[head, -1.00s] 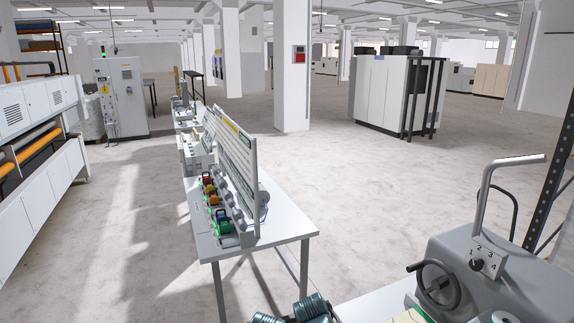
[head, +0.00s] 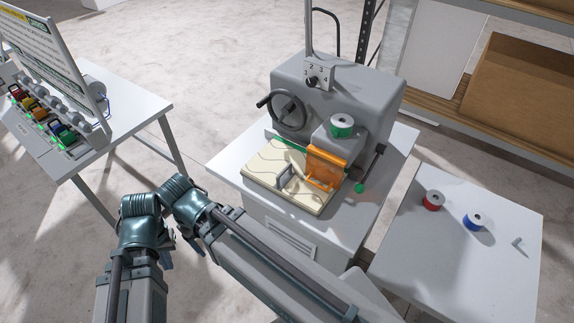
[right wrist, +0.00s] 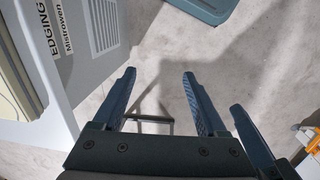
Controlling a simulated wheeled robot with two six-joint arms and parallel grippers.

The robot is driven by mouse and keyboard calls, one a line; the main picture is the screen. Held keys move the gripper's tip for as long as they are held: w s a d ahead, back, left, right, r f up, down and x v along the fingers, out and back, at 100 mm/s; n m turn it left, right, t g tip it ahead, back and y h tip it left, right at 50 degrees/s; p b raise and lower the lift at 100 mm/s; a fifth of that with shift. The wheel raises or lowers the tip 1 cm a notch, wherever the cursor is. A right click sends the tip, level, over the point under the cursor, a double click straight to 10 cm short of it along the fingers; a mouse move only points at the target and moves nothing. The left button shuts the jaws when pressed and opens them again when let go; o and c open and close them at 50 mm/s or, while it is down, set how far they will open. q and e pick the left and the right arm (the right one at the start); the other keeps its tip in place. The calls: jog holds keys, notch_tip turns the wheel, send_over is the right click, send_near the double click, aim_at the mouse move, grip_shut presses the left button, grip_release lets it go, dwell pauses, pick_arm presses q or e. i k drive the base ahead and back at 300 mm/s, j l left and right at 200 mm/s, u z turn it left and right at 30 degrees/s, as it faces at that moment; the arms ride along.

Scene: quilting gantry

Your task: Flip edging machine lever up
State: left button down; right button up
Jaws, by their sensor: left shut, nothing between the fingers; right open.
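The grey edging machine (head: 375,85) stands on a white cabinet in the head view, with a handwheel (head: 288,110) and a numbered dial. On its right side a dark lever (head: 372,166) slants down to a green knob (head: 360,188). An orange guard (head: 325,166) sits over the cream work plate (head: 268,172). My left gripper (head: 167,257) is shut and empty, low and left of the machine. My right gripper is open and empty, beside the cabinet; its spread fingers (right wrist: 159,75) show in the right wrist view. Both grippers are apart from the lever.
A side table (head: 440,255) at right holds a red spool (head: 433,200), a blue spool (head: 473,220) and a small grey piece. A green spool (head: 342,125) sits on the machine. At left stands a table (head: 135,110) with a spool rack. Shelving with a cardboard box (head: 525,90) is behind.

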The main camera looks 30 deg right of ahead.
aim_at(360, 188)
jog(key=z, duration=0.45)
jog(key=l+z, duration=0.15)
jog(key=z, duration=0.7)
jog(key=l+z, duration=0.15)
jog(key=z, duration=0.3)
jog(key=k+l+z, duration=0.45)
jog(key=k+l, duration=0.35)
jog(key=k, duration=0.1)
